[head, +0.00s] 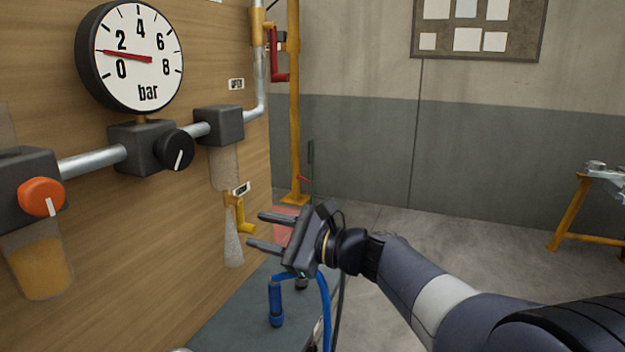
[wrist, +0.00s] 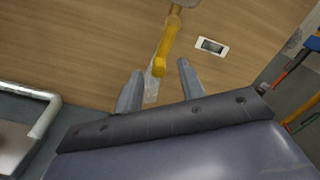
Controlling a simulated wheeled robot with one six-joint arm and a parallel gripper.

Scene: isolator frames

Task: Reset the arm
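My gripper (head: 262,232) is open, with its two fingers spread apart and nothing between them. In the head view it points left toward the wooden panel, in front of the lower pipework. My arm (head: 440,296) comes in from the lower right. In the wrist view the two fingers (wrist: 158,88) are apart, and a yellow lever handle (wrist: 167,48) shows beyond the gap. In the head view this yellow lever (head: 240,215) sits left of the fingers, apart from the upper one. I cannot tell the exact distance to it.
A dark surface (head: 235,318) with a blue hose (head: 276,303) lies below. Open floor (head: 400,225) lies behind.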

